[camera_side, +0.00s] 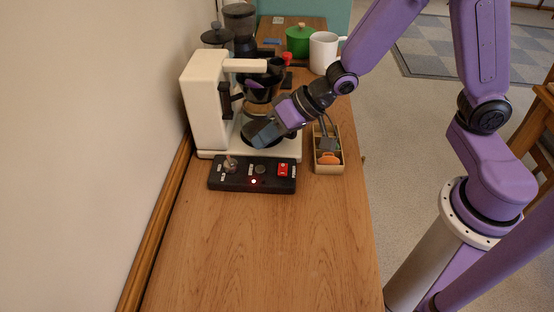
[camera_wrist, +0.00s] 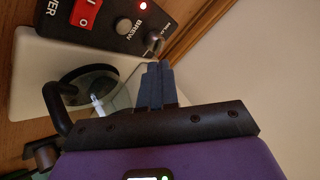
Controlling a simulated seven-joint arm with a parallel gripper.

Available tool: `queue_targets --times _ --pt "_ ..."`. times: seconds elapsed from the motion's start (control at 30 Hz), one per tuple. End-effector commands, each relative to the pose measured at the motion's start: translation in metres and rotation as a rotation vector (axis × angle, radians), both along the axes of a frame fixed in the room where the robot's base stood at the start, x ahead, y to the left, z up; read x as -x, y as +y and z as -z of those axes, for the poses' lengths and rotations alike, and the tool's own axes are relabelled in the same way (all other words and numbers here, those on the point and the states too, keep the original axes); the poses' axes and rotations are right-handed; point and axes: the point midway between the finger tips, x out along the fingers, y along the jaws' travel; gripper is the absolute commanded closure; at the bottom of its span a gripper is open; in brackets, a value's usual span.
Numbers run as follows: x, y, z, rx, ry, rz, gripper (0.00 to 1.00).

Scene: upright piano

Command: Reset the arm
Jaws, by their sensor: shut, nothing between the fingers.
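My purple arm reaches in from the right in the side view. My gripper (camera_side: 258,133) is in front of the white coffee maker (camera_side: 203,105), low and just behind the black control box (camera_side: 215,178). In the wrist view my gripper's fingers (camera_wrist: 158,85) are together with nothing between them, pointing toward the control box (camera_wrist: 105,35). The box has a red switch (camera_side: 283,169), a middle button, a metal toggle (camera_side: 230,163) and a lit red light. I cannot tell whether the fingers touch anything.
A divided wooden tray (camera_side: 328,168) holding an orange item stands right of the coffee maker. A green pot (camera_side: 299,41), a white mug (camera_side: 323,53) and a coffee grinder (camera_side: 240,25) stand behind. The wall is at left. The front of the wooden top (camera_side: 262,250) is clear.

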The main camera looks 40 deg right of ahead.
Motion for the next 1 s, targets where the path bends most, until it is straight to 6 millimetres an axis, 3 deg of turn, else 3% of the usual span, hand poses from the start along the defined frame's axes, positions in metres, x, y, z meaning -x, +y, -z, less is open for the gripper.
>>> queue_targets --times 0.17,0.27,0.6,0.7,0.83,1.0 --pt "0.032 -0.016 -0.013 0.157 -0.018 -0.102 1.00" --pt "0.063 -0.033 -0.022 0.292 -0.017 -0.207 1.00" --pt "0.179 -0.110 -0.048 0.657 0.066 -0.657 1.00" --pt "0.205 -0.131 -0.054 0.717 0.097 -0.779 1.00" --pt "0.226 -0.149 -0.059 0.762 0.126 -0.883 1.00" --pt "0.234 -0.156 -0.060 0.779 0.139 -0.927 1.00"
